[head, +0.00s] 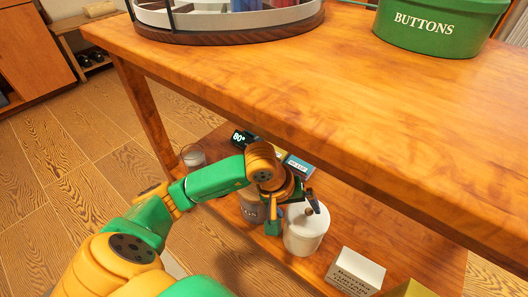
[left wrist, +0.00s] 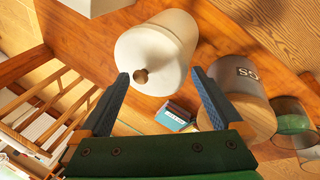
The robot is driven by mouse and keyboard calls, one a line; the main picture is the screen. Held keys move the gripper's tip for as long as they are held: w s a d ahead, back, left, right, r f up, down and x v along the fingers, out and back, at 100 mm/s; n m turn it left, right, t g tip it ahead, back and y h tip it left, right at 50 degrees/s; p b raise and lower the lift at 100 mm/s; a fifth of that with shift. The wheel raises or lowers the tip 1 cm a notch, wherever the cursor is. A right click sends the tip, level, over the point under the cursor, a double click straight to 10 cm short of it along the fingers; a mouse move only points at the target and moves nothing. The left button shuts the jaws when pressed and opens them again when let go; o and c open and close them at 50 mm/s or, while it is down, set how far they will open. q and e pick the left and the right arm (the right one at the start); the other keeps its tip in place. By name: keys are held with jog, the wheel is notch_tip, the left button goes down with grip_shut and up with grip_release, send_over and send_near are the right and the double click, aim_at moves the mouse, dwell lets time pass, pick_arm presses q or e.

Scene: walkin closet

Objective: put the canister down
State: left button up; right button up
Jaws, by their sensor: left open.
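A white canister (head: 304,243) with a small brown knob on its lid stands upright on the table's lower shelf (head: 283,262). It also shows in the left wrist view (left wrist: 160,50), just beyond the fingertips. My left gripper (head: 292,214) is open at the top of this canister, with one finger toward each side of the lid; it also shows in the left wrist view (left wrist: 161,80). I cannot tell whether the fingers touch it. A grey lettered canister (head: 250,210) stands beside it, partly hidden by my gripper. My right gripper is not in view.
A white box (head: 352,272) and a yellow box (head: 410,288) stand to the right on the shelf. A small clock (head: 242,138) and a glass jar (head: 193,155) are toward its far left. The tabletop (head: 330,90) overhangs the shelf and holds a green tin (head: 425,28).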

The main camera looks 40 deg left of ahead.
pick_arm(q)
jog(key=shift+s+a+r, duration=0.55)
jog(key=shift+s+r, duration=0.05)
jog(key=s+a+p, duration=0.5)
jog(key=s+a, duration=0.1)
jog(key=s, duration=0.3)
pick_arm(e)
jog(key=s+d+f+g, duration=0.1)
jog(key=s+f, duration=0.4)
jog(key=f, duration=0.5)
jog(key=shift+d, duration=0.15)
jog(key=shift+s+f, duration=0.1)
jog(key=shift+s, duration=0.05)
